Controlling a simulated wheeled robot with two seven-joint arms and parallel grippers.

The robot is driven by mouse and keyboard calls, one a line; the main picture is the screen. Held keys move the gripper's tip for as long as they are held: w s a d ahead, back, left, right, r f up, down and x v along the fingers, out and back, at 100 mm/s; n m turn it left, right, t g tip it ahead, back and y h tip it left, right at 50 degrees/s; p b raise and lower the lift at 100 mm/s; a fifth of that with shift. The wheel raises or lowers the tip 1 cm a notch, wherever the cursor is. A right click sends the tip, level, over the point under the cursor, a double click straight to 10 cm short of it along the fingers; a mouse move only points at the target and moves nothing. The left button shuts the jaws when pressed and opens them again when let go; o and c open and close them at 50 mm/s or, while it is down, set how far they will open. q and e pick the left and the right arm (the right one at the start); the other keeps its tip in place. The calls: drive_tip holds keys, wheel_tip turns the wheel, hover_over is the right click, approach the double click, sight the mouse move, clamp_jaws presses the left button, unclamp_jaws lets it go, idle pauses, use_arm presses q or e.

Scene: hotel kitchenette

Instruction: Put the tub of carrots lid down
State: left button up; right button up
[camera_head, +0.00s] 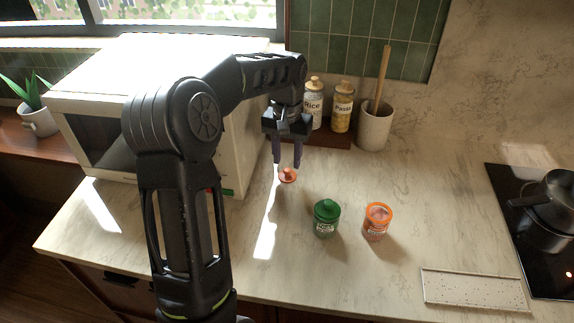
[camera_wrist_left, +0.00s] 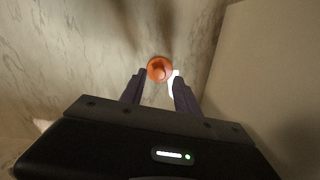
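The tub of carrots (camera_head: 377,222) is an orange tub standing upright on the counter, its top uncovered. An orange lid with a knob (camera_head: 288,176) lies apart from it, to the left, knob up on the counter. My left gripper (camera_head: 287,163) points down over this lid, fingers apart on either side of the knob as seen from the head. In the left wrist view the lid (camera_wrist_left: 159,69) shows just beyond the open fingertips (camera_wrist_left: 158,82), and nothing is gripped. My right gripper is out of view.
A green tub with a green lid (camera_head: 326,219) stands between the lid and the orange tub. A white microwave (camera_head: 100,105) is at left. Rice (camera_head: 313,107) and pasta (camera_head: 341,110) jars and a utensil pot (camera_head: 375,128) stand behind. A hob with a pan (camera_head: 548,210) is at right.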

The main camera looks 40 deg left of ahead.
sight(287, 170)
use_arm(q)
wheel_tip(287, 170, up, 9)
drive_tip(key=p, duration=0.1)
drive_tip(key=shift+f, duration=0.15)
idle(0.8)
